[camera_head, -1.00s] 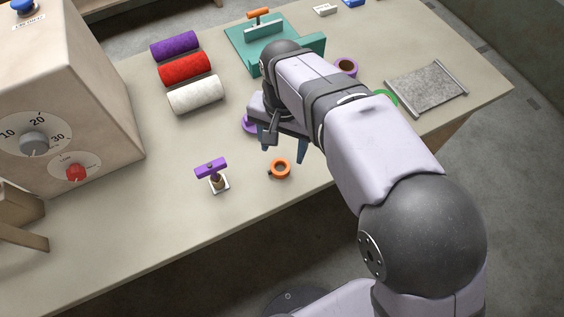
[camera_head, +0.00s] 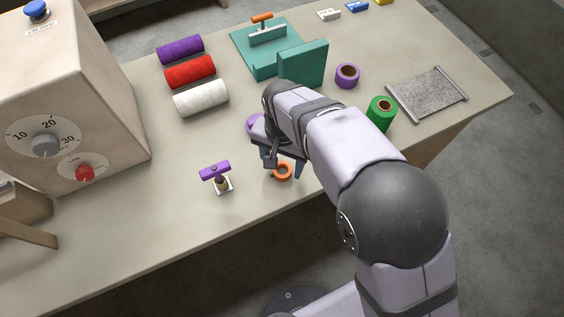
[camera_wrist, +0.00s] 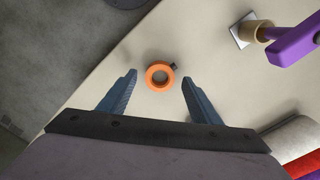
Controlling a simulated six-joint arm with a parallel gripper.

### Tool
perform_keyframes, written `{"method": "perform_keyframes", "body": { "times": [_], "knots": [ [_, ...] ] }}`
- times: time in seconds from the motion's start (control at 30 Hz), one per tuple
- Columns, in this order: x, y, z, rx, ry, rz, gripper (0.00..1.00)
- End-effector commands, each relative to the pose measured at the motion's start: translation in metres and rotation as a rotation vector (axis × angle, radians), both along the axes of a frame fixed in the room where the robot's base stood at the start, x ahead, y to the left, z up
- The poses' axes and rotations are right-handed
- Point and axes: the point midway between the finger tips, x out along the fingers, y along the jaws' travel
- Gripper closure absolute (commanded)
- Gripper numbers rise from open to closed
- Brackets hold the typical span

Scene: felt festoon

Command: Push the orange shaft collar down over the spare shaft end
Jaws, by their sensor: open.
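The orange shaft collar (camera_head: 291,173) lies flat on the table, with a small dark piece on its side. In the wrist view the collar (camera_wrist: 149,78) sits between the tips of my open gripper (camera_wrist: 159,77), with a gap on each side. In the head view my gripper (camera_head: 284,169) points down at the collar and partly covers it. No contact shows. I cannot tell whether this is the spare shaft end.
A lilac ring (camera_head: 251,124) lies partly hidden behind my gripper. Purple, red and white rolls (camera_head: 201,98) lie farther back. A teal fixture (camera_head: 303,64), a purple spool (camera_head: 347,76) and a green spool (camera_head: 380,114) stand behind my arm. A dial box (camera_head: 75,110) stands left. The front table is clear.

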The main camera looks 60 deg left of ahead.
Motion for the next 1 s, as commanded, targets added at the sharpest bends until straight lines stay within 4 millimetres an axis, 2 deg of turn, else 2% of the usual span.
{"method": "perform_keyframes", "body": {
  "times": [0.13, 0.37, 0.4, 0.6, 1.0],
  "knots": [
    [0.0000, -0.0009, -0.0107, -0.001, 0.000, 0.000, 0.42],
    [0.0001, -0.0004, -0.0126, 0.000, 0.000, 0.000, 0.42],
    [0.0001, -0.0004, -0.0125, 0.000, 0.000, 0.000, 0.44],
    [0.0001, -0.0004, -0.0123, 0.000, 0.000, 0.000, 0.90],
    [0.0002, 0.0010, -0.0047, 0.004, 0.000, 0.000, 0.90]
  ]
}}
